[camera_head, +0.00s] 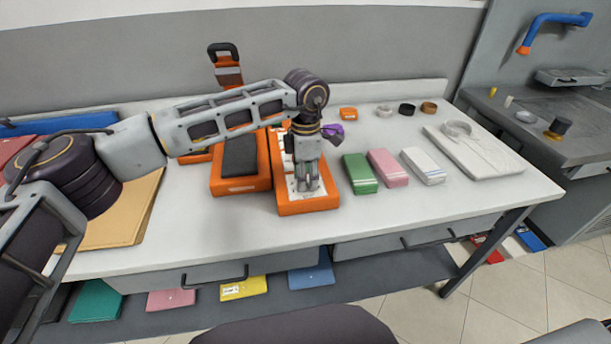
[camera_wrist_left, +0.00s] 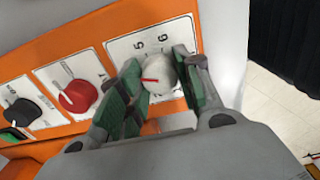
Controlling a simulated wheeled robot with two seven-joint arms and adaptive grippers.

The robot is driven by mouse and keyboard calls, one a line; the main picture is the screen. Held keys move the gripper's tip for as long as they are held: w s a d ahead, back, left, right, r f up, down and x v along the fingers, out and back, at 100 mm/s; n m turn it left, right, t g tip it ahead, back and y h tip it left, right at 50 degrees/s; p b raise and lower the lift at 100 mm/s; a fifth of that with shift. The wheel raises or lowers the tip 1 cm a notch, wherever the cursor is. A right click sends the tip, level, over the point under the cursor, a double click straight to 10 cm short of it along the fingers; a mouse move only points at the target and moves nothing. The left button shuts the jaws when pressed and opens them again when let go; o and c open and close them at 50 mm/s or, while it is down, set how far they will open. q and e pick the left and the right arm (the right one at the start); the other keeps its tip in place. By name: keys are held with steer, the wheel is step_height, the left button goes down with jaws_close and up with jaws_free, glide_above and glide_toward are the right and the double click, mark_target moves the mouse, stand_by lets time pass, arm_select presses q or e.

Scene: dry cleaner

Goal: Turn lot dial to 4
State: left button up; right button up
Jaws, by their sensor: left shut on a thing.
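The orange control box (camera_head: 309,205) lies on the white table under my left gripper (camera_head: 307,188). In the left wrist view its orange face (camera_wrist_left: 100,35) carries the lot dial (camera_wrist_left: 157,72), a whitish round knob with a red pointer line on a white plate with numbers. My left gripper (camera_wrist_left: 160,88) is shut on this dial, with a green-padded finger on either side. The pointer runs roughly level across the knob; its exact number cannot be read, as the fingers cover part of the scale. My right gripper is in neither view.
Beside the dial are a red knob (camera_wrist_left: 77,96) and a black knob (camera_wrist_left: 22,112). An orange device with a dark pad (camera_head: 240,157) stands left of the box. Green (camera_head: 359,173), pink (camera_head: 387,167) and white (camera_head: 423,165) blocks stand to the right. The table front is clear.

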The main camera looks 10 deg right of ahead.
arm_select(q)
steer(key=o, duration=1.1)
steer(key=shift+c, duration=0.2)
steer(key=shift+r, duration=0.15)
step_height(320, 180, up, 12)
stand_by(0.4)
